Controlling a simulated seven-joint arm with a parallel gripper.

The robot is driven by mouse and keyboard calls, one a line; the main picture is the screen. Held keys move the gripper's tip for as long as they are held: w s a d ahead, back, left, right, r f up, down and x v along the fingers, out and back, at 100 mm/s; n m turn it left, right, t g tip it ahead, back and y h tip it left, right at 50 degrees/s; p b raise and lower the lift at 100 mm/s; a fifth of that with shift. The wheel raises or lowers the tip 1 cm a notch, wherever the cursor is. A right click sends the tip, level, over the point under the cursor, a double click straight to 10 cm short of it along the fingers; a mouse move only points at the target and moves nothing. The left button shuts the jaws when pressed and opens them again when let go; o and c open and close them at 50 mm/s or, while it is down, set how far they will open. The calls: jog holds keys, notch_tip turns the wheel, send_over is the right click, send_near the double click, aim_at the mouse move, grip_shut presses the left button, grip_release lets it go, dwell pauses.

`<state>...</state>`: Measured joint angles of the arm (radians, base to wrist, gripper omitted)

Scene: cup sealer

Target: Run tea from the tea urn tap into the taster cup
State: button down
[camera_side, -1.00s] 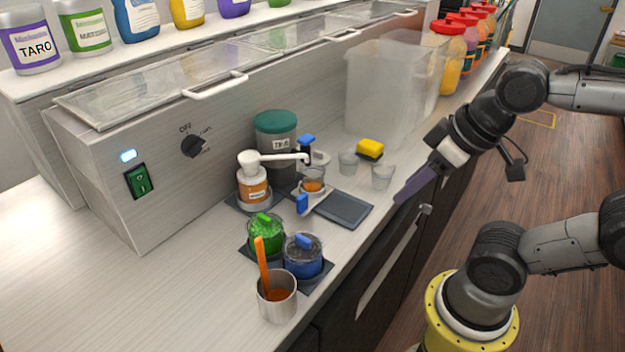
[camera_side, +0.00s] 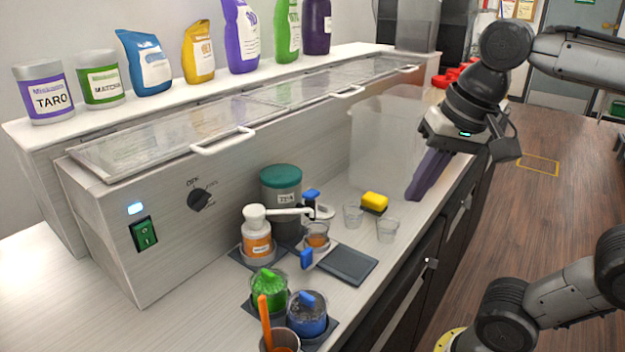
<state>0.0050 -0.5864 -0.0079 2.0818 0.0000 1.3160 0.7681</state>
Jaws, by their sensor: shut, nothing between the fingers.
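The tea urn (camera_side: 283,203) is a grey canister with a teal lid (camera_side: 281,175) and a tea label. A tap with a blue handle (camera_side: 311,194) is on its right side. A small clear cup (camera_side: 317,236) holding amber liquid stands in front of the urn, below the tap area. Two clear, apparently empty cups (camera_side: 352,216) (camera_side: 387,230) stand to its right; I cannot tell which cup is the taster cup. My gripper (camera_side: 414,192), with long purple fingers, is shut and empty, above and right of these cups, touching none.
A white pump bottle (camera_side: 257,240) stands left of the amber cup, its spout reaching toward it. A dark flat pad (camera_side: 347,265) lies in front. Green (camera_side: 268,292) and blue (camera_side: 307,318) jars stand nearer.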

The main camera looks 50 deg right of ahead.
jog(key=w+r+m+g, duration=0.2)
jog(key=w+r+m, duration=0.5)
jog(key=w+r, duration=0.3)
jog(key=m+g, duration=0.2)
send_over(312, 192)
notch_tip(312, 192, down, 3)
jog(key=shift+r, duration=0.2)
jog(key=shift+f, duration=0.15)
notch_tip(312, 192, down, 14)
jog(key=shift+r, duration=0.15)
